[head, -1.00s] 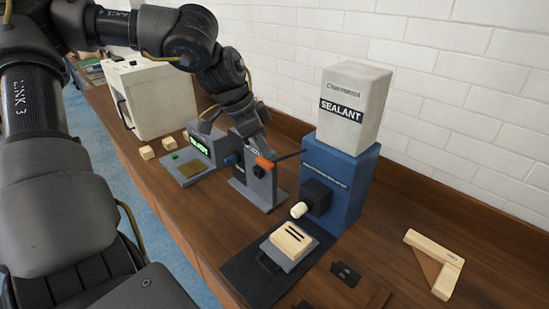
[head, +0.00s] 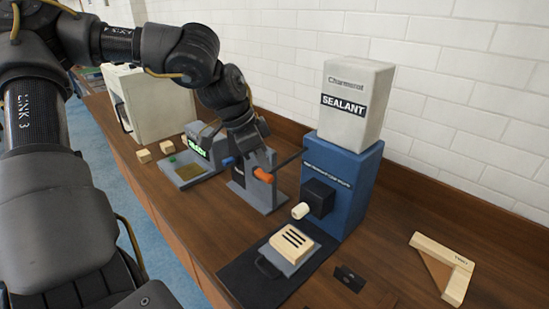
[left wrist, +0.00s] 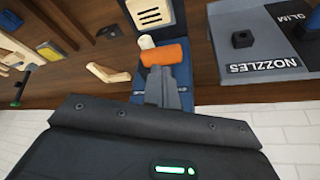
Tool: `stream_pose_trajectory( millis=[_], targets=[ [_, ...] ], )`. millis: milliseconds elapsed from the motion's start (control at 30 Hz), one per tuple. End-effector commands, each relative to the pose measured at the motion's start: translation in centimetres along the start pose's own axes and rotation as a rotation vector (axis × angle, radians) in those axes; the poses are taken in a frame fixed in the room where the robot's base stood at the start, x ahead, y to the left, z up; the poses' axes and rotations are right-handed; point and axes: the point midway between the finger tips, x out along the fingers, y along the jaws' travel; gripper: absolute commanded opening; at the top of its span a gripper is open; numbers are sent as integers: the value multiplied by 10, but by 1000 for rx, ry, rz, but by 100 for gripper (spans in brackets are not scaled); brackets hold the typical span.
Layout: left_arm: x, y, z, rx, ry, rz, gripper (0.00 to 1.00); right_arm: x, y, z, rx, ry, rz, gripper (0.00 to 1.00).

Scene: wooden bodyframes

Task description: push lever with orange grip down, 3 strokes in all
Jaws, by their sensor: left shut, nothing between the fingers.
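The lever's orange grip (head: 263,175) sits at the end of a dark rod from the blue dispenser (head: 345,180). My left gripper (head: 266,160) is shut and empty, its fingertips right above the grip and seemingly touching it. In the left wrist view the closed fingers (left wrist: 170,80) meet the edge of the orange grip (left wrist: 164,54). A wooden block (head: 291,242) with three dark stripes lies below the white nozzle (head: 300,210); its stripes also show in the left wrist view (left wrist: 152,12). My right gripper is out of view.
A white sealant box (head: 352,85) tops the dispenser. A grey nozzles stand (head: 265,195) is close behind the grip. A device with a green display (head: 197,146) and a white machine (head: 150,100) stand farther left. A wooden corner piece (head: 443,265) lies at right.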

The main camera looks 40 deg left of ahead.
Motion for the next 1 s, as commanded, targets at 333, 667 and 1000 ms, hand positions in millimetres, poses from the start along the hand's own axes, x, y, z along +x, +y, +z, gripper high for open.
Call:
stream_pose_trajectory(
  millis=[333,667,1000],
  targets=[
    [5,0,2,0,0,0,0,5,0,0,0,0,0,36],
    [-13,0,-6,0,1,-2,0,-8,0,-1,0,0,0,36],
    [-40,0,-17,0,1,-2,0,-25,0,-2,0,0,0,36]
  ],
)
